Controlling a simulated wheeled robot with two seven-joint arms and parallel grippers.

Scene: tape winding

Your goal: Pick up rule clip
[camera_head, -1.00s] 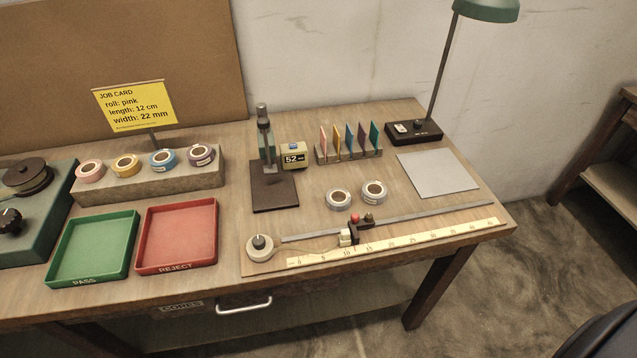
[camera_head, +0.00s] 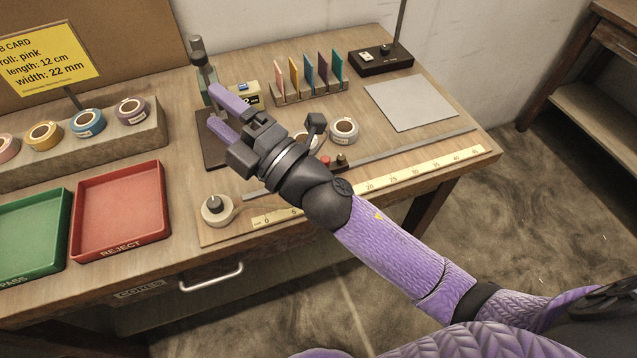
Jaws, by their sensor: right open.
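The rule clip (camera_head: 341,161), a small dark piece with a red knob beside it, sits on the metal rule (camera_head: 415,148) near the table's front. Most of it is hidden behind my right wrist and forearm. My right gripper (camera_head: 213,105) reaches across from the lower right, past the clip to the upper left. Its purple fingers are spread and empty, over or in front of the dark stand (camera_head: 203,70). My left gripper is not in view.
The yellow scale strip (camera_head: 430,165) runs along the front edge. Two grey tape rolls stand behind the rule; one (camera_head: 343,130) is clear, the other partly hidden by my wrist. Red tray (camera_head: 163,200) and green tray (camera_head: 65,235) lie left. A grey plate (camera_head: 411,103) lies right.

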